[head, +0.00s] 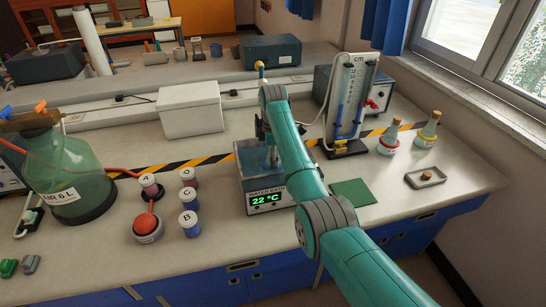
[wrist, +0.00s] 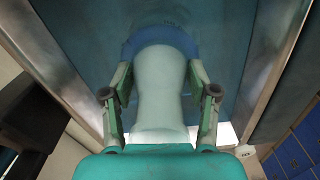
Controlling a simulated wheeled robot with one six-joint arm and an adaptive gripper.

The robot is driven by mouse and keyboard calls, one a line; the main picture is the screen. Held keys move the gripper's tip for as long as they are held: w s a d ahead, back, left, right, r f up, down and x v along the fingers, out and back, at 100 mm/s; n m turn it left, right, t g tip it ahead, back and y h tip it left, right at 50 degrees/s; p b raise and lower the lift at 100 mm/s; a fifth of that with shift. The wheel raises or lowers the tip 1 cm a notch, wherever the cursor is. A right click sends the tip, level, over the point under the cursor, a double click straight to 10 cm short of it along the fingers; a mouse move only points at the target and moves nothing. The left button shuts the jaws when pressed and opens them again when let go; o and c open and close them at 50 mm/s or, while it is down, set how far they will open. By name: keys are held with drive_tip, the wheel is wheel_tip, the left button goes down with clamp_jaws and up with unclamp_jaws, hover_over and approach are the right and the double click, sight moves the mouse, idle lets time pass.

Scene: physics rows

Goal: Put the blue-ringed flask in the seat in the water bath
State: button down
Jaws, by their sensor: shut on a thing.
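In the wrist view my gripper (wrist: 160,92) is shut on the pale neck of the blue-ringed flask (wrist: 158,70). The flask's blue ring (wrist: 160,40) shows beyond the fingertips, and its lower body is hard to make out against the blue-grey interior. The water bath (head: 269,201) stands on the bench in the head view, its front display reading 22 °C. My arm reaches over it, and my gripper points down at its opening. Metal walls of the bath (wrist: 275,75) show on both sides of the flask in the wrist view. My arm mostly hides the flask and the seat in the head view.
A green mat (head: 353,192) lies right of the bath. A red-ringed flask (head: 389,142), a yellow-ringed flask (head: 428,132) and a small tray (head: 426,178) are farther right. A flow-tube stand (head: 348,110) is behind. Several lidded jars (head: 188,199) and a large green bottle (head: 65,170) are left.

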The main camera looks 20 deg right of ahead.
drive_tip(key=shift+f, duration=0.35)
idle(0.3)
drive_tip(key=shift+c, duration=1.2)
unclamp_jaws()
